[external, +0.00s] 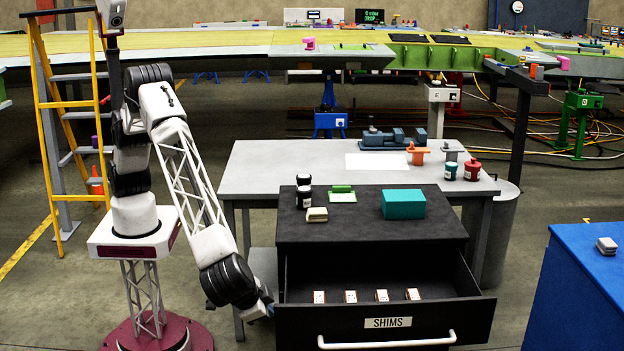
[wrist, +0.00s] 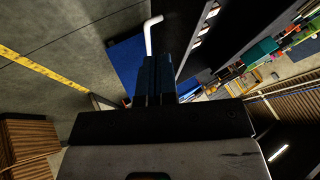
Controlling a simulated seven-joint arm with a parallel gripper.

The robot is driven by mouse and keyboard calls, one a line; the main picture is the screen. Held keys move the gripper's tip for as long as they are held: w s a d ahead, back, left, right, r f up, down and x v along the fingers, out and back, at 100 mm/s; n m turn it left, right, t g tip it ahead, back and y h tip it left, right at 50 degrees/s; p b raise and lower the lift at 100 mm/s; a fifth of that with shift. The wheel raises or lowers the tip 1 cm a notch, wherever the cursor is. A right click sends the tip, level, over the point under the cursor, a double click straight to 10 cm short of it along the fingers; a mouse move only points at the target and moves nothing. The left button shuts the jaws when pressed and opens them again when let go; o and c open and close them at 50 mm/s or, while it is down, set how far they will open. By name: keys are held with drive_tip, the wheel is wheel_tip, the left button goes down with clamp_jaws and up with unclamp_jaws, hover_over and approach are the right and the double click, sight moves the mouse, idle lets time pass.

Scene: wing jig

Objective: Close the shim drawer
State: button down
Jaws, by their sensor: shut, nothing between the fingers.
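The shim drawer (external: 385,322) is pulled open from the black cabinet (external: 372,235). Its front carries a SHIMS label and a white bar handle (external: 387,341). Several small white-and-orange boxes sit in a row inside. My gripper (external: 268,308) is low at the left end of the drawer front, partly hidden by my wrist. In the wrist view my gripper (wrist: 156,62) has its fingers together and empty. The white handle (wrist: 151,35) shows just beyond the fingertips there; I cannot tell whether they touch.
A blue cabinet (external: 580,290) is at the right. A yellow ladder (external: 52,150) stands at the left.

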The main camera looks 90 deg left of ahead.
drive_tip(key=shift+a+f, duration=0.1)
approach(288, 320)
drive_tip(key=f, duration=0.1)
drive_tip(key=w+f, duration=0.1)
drive_tip(key=f, duration=0.1)
drive_tip(key=w+f, duration=0.1)
drive_tip(key=shift+w+a+f, duration=0.15)
drive_tip(key=shift+a+f, duration=0.15)
drive_tip(key=shift+a, duration=0.9)
drive_tip(key=shift+a, duration=0.15)
drive_tip(key=a, duration=2.7)
drive_tip(key=shift+a, duration=0.15)
